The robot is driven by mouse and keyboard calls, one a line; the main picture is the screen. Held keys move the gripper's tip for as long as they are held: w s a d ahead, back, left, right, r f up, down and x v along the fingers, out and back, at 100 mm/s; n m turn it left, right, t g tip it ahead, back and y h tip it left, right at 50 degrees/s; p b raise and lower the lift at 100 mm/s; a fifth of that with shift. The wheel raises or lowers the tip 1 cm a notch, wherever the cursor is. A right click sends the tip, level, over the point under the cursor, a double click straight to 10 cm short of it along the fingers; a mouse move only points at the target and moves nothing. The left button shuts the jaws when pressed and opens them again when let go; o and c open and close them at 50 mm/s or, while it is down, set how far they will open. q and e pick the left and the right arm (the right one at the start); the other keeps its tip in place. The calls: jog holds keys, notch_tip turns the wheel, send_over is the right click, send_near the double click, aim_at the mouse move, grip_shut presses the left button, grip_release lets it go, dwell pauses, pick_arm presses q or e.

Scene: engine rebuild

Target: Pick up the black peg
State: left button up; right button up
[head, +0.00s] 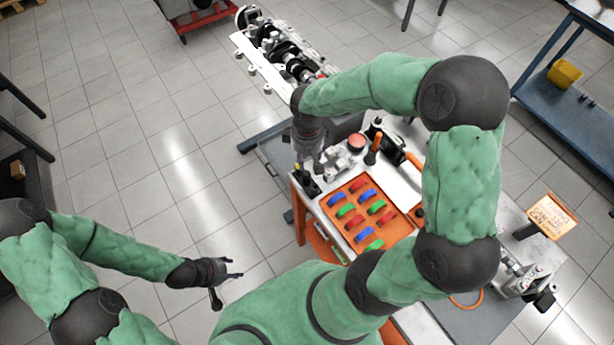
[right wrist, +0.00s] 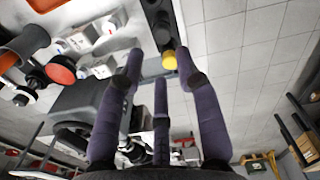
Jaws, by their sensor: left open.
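My right gripper (head: 317,172) is over the near left corner of the workbench, beside a small dark holder (head: 309,187). In the right wrist view its purple fingers (right wrist: 158,70) are spread apart with nothing held between them. Beyond the fingertips are a yellow-topped piece (right wrist: 169,60) and black parts (right wrist: 160,27) at the bench edge. The black peg seems to be among these dark parts, but I cannot tell its outline clearly. My left gripper (head: 228,275) is open and empty, over the floor away from the bench.
An orange tray (head: 377,192) with red, blue and green pieces lies on the bench. A red-topped round part (head: 356,142) and an orange-handled tool (head: 373,149) stand near my right gripper. An engine block (head: 285,55) is behind.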

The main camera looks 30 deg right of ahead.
aim_at(307, 173)
jog(key=shift+s+a+f+b, duration=0.1)
jog(key=shift+f+b, duration=0.75)
jog(key=shift+f, duration=2.1)
grip_shut()
